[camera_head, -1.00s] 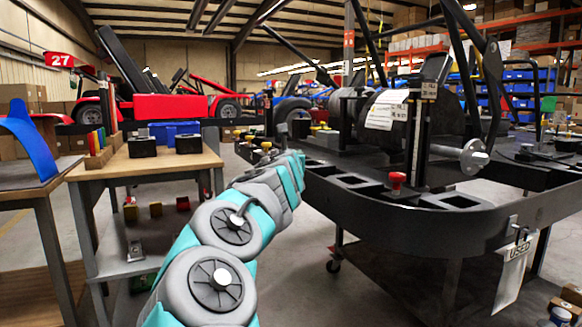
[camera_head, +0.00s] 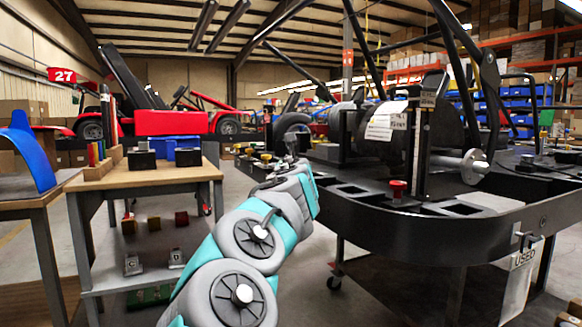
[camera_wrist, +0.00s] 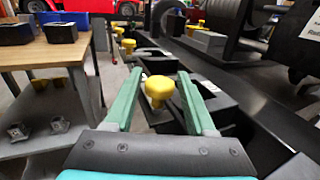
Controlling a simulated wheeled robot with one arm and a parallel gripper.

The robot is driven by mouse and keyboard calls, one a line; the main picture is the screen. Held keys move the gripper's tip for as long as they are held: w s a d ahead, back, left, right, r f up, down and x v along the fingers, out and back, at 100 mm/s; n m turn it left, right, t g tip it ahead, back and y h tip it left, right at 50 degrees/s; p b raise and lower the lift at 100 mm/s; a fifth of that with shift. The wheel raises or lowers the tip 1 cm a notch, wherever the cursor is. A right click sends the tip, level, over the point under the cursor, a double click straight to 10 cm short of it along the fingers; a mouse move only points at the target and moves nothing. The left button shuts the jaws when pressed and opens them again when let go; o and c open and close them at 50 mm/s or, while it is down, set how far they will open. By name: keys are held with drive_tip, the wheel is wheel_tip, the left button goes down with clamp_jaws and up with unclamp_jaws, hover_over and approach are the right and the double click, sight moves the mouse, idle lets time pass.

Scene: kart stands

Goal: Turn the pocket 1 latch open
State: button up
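In the wrist view my gripper (camera_wrist: 159,72) is open, with one teal finger on each side of a yellow knob (camera_wrist: 159,92). The knob stands upright over the black frame and appears between the fingers, with gaps on both sides; its exact depth is hard to tell. A black open pocket (camera_wrist: 205,103) lies just right of it. More yellow knobs (camera_wrist: 127,45) stand farther along the frame. I see no label telling which is the pocket 1 latch. In the head view my gripper (camera_head: 291,146) is small and partly hidden by my arm, near the kart frame's left edge.
The black kart stand (camera_head: 450,232) fills the right, with a red knob (camera_head: 398,190) and a drum on it. A wooden table (camera_head: 150,177) with black boxes stands left, its lower shelf holding small blocks. Floor shows between table and stand.

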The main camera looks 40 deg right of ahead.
drive_tip(key=shift+o, duration=1)
drive_tip(key=shift+s+a, duration=0.1)
drive_tip(key=v, duration=0.7)
drive_tip(key=shift+s+b, duration=0.25)
drive_tip(key=shift+b, duration=0.1)
drive_tip(key=shift+a, duration=0.2)
